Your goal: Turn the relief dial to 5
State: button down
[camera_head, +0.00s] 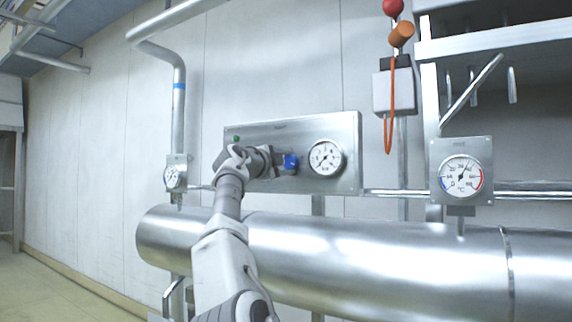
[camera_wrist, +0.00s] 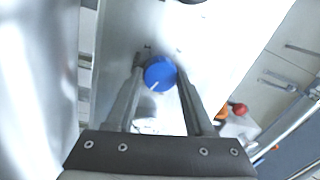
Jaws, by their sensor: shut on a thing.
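The relief dial is a round blue knob (camera_wrist: 160,74) with a white pointer line, on a steel panel (camera_head: 343,126). In the wrist view it sits between my two fingers, and its pointer aims to the lower left of the picture. My gripper (camera_wrist: 158,78) is shut on the knob, one finger on each side. In the head view the blue knob (camera_head: 291,162) shows just right of my gripper (camera_head: 281,161). The scale numbers around the dial are too small or hidden to read. A round gauge (camera_head: 326,158) sits right of the knob on the same panel.
A thick steel pipe (camera_head: 330,250) runs below the panel. Smaller gauges stand at left (camera_head: 174,175) and right (camera_head: 461,176). A grey box (camera_head: 394,92) with a red ball (camera_head: 393,8) and orange cord hangs upper right. A green light (camera_head: 237,138) is on the panel.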

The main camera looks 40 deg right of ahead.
jog(key=m, duration=0.5)
jog(key=shift+m+g, duration=0.3)
dwell(0.4)
jog(key=shift+c, duration=1.4)
grip_release()
jog(key=shift+a, duration=0.1)
jog(key=shift+a+f, duration=0.15)
jog(key=shift+a, duration=0.1)
jog(key=b+v, duration=0.9)
jog(key=v, duration=0.7)
jog(key=shift+s+a, duration=0.25)
jog(key=shift+a, duration=0.05)
